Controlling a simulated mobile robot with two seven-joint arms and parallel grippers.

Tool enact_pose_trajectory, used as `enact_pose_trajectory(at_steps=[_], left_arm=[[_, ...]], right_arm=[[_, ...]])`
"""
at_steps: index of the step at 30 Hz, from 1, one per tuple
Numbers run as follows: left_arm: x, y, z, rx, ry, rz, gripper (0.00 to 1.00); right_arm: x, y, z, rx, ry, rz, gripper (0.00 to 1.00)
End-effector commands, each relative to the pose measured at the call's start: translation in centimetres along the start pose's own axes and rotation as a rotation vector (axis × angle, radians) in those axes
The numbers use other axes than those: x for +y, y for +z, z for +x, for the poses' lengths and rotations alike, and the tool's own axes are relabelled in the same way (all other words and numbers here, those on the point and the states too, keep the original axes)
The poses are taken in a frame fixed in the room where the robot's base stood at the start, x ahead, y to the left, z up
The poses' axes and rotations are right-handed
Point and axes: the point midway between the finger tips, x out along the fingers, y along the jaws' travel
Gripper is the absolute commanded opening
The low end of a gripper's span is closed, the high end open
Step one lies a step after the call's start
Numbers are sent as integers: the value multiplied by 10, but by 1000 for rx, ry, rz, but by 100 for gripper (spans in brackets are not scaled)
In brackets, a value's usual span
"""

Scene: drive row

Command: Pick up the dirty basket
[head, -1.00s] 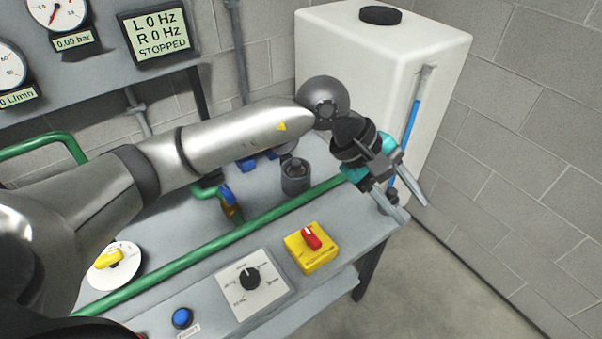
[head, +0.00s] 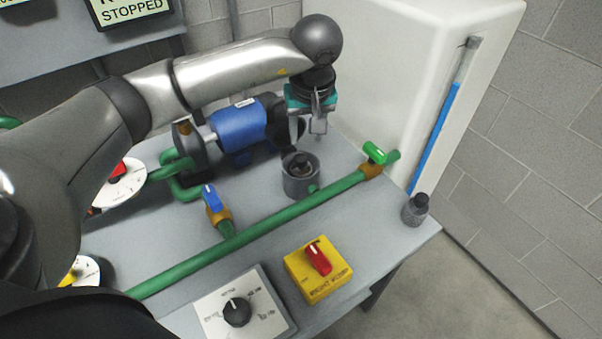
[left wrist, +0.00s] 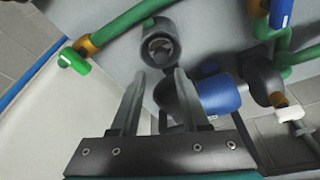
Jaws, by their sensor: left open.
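The dirty basket appears to be the dark piece (head: 302,164) inside the open grey round housing (head: 299,187) on the bench. In the left wrist view the basket (left wrist: 161,48) sits down inside the housing (left wrist: 149,27), and its dirt cannot be made out. My left gripper (head: 310,136) is open and empty, pointing down, above and just behind the housing in the head view. In the left wrist view its two fingers (left wrist: 158,85) are apart, with their tips just short of the housing. My right gripper is not in view.
A green pipe (head: 270,229) with a green-handled valve (head: 374,153) runs in front of the housing. A blue pump motor (head: 238,124) stands behind left, a white tank (head: 410,60) behind right. A grey piece with a dark top (head: 415,211) stands at the bench's right corner.

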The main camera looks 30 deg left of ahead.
Motion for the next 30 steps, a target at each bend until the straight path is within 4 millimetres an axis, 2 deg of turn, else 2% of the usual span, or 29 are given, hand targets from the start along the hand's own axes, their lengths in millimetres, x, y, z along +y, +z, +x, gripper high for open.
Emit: enact_pose_trajectory(at_steps=[1,3,9,15,27,30], left_arm=[[0,2,14,-4,-3,-1,45],[-1,2,30,-5,-4,-1,45],[0,1,66,-4,-1,-1,45],[0,-1,78,-1,1,-1,45],[-1,-11,124,-4,0,0,45],[-1,-12,128,-2,1,1,45]], right_arm=[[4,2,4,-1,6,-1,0],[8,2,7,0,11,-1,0],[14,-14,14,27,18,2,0],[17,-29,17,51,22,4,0],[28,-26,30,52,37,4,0],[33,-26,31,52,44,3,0]])
